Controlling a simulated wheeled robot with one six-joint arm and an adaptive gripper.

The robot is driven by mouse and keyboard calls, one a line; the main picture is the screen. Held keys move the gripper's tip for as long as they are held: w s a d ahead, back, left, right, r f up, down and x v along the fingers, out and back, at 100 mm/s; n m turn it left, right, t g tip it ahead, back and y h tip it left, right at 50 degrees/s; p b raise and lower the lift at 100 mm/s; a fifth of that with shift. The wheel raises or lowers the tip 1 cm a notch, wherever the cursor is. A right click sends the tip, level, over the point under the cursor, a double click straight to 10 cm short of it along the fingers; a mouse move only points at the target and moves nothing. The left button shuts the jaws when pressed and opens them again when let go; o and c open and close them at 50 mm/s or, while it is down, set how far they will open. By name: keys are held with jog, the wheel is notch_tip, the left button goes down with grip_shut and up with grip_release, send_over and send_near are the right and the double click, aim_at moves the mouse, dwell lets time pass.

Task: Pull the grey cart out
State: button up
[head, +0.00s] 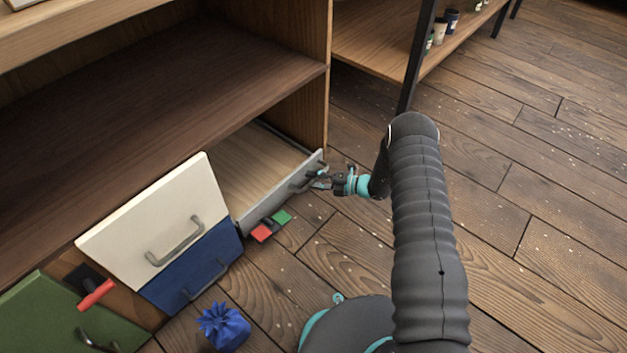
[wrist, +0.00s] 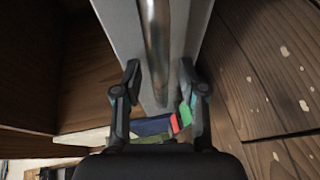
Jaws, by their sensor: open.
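The grey cart (head: 262,204) is a low, drawer-like pull-out with a wooden inside, standing partly out from under the shelf unit. Its front bears a metal bar handle (head: 304,181). My gripper (head: 318,180) is at the handle, reaching in from the right. In the wrist view the grey front (wrist: 120,25) fills the upper middle, and the handle bar (wrist: 155,45) runs down between the two fingers of my gripper (wrist: 163,88). The fingers are open, one on each side of the bar, with gaps showing. Whether either fingertip touches it is unclear.
White (head: 150,215), blue (head: 200,268) and green (head: 55,318) fronts with handles stand left of the cart. Red (head: 262,233) and green (head: 282,217) pieces lie by its front. A spiky blue object (head: 222,325) is nearer. The wooden floor (head: 545,200) at right is clear.

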jog(key=shift+a, duration=0.1)
grip_shut()
